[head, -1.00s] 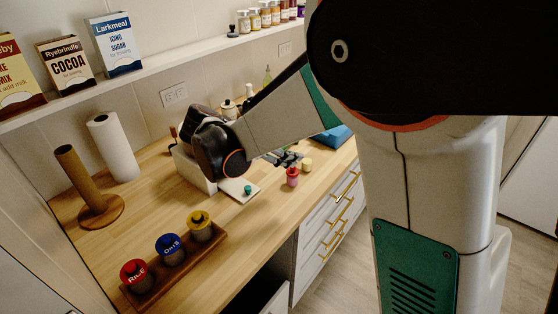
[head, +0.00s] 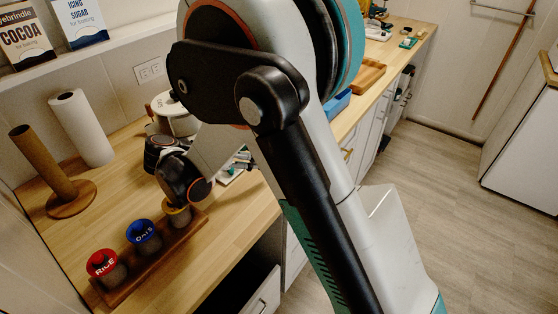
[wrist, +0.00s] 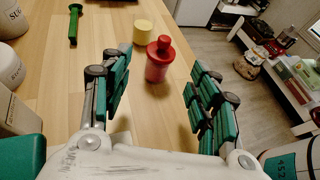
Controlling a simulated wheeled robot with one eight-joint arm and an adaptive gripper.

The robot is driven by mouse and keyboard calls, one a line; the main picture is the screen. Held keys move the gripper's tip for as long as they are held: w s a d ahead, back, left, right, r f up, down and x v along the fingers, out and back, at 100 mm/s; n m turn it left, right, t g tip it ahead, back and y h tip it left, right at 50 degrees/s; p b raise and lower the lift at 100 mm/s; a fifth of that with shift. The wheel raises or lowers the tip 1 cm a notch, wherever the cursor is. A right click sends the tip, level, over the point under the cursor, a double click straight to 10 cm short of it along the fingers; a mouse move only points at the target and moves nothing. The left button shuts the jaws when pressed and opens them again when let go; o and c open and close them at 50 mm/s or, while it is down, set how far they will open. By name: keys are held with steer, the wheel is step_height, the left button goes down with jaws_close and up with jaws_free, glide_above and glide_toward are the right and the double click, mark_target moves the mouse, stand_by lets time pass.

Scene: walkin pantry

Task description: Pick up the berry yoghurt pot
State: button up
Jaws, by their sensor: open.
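The berry yoghurt pot, seemingly the red-pink pot (wrist: 157,62) with a darker red knobbed top, stands upright on the wooden counter in the wrist view. My gripper (wrist: 160,78) is open, its green-padded fingers spread left and right, with the pot ahead between the fingertips and apart from both. Nothing is in the gripper. In the head view my own arm hides the pot, and only a little of the gripper shows beyond the wrist.
A pale yellow pot (wrist: 145,32) stands close behind the red one. A green-handled tool (wrist: 75,25) lies to the left, near pale canisters (wrist: 12,68). In the head view, a rack (head: 150,262) holds lidded jars near the front. A drawer (head: 262,297) below looks open.

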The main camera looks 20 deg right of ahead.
steer(key=b+x, duration=0.2)
steer(key=x, duration=0.4)
steer(key=shift+d, duration=0.1)
jaws_close()
